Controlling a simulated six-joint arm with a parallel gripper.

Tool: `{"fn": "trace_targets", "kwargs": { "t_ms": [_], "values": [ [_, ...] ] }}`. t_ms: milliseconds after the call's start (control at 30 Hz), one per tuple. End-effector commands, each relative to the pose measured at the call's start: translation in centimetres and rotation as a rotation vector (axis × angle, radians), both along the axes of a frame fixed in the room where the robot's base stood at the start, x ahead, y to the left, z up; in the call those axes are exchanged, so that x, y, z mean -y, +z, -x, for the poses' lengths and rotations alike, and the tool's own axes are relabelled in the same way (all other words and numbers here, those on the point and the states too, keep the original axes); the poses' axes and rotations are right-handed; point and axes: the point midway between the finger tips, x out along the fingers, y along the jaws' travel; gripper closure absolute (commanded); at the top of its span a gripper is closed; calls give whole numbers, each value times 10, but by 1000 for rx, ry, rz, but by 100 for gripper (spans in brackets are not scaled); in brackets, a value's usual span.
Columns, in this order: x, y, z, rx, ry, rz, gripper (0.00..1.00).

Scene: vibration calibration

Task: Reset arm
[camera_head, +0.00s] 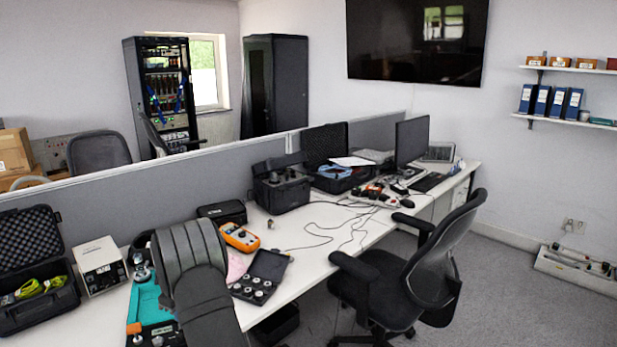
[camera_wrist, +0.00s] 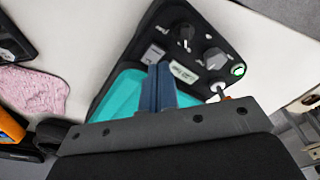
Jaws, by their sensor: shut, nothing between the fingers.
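My arm reaches in from the bottom of the head view over the near end of the white desk, and its dark links hide my gripper there. In the wrist view my gripper (camera_wrist: 158,70) shows as two blue-grey fingers, shut together with nothing between them. They point at a black-framed calibration unit (camera_wrist: 212,32) with knobs, a small lit green button and a teal surface (camera_wrist: 118,92). I cannot tell whether the fingertips touch it. In the head view the unit's teal part (camera_head: 145,300) shows left of my arm, partly hidden by it.
An orange multimeter (camera_head: 240,236), a pink cloth (camera_wrist: 32,90) and an open case of round adapters (camera_head: 262,277) lie right of my arm. A white box (camera_head: 100,265) and an open foam-lined case (camera_head: 30,240) stand left. A grey partition (camera_head: 190,175) runs behind; a chair (camera_head: 430,260) stands right.

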Motion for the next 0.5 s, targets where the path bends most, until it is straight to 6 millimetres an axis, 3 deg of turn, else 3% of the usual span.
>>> {"fn": "trace_targets", "kwargs": {
  "t_ms": [167,200,500],
  "values": [
    [0,-37,0,-1,0,1,100],
    [-1,-20,-1,6,0,-4,100],
    [-1,41,-1,6,-1,-4,100]
  ]
}}
